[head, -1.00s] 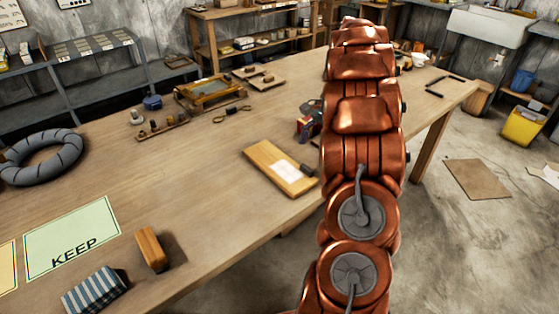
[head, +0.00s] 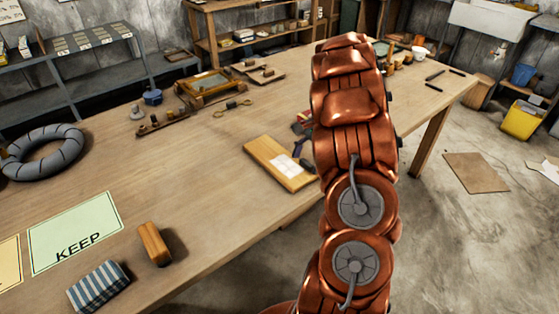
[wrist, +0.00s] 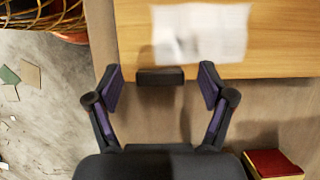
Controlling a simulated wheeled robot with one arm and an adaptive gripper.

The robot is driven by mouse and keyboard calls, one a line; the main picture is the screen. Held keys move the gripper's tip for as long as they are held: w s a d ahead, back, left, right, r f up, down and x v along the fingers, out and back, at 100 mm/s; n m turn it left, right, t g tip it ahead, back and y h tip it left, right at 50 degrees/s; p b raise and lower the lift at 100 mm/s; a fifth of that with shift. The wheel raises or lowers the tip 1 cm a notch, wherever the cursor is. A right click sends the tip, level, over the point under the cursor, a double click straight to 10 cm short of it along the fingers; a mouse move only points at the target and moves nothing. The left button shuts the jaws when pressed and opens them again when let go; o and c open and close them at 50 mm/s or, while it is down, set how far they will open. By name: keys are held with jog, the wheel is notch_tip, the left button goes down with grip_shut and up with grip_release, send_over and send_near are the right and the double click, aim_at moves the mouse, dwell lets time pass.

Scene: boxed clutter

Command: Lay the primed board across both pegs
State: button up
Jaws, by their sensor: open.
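A flat tan wooden board (head: 270,160) with a white patch lies near the table's front edge; I take it for the primed board. It also shows across the top of the wrist view (wrist: 285,55), with its white patch blurred. A small dark block (wrist: 160,76) sits at the board's near edge; I cannot tell whether it is a handle. My gripper (wrist: 160,70) is open and empty, its two purple-lined fingers on either side of the block and apart from it. In the head view my arm hides most of the gripper. I cannot clearly identify the pegs.
A red box (wrist: 273,163) is close to my gripper's right. A brown block (head: 154,244), a striped block (head: 98,287) and a green KEEP sheet (head: 75,232) lie at left. Several dark sticks (head: 434,76) lie at the far right.

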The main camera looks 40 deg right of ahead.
jog(key=shift+f, duration=0.1)
grip_shut()
dwell(0.7)
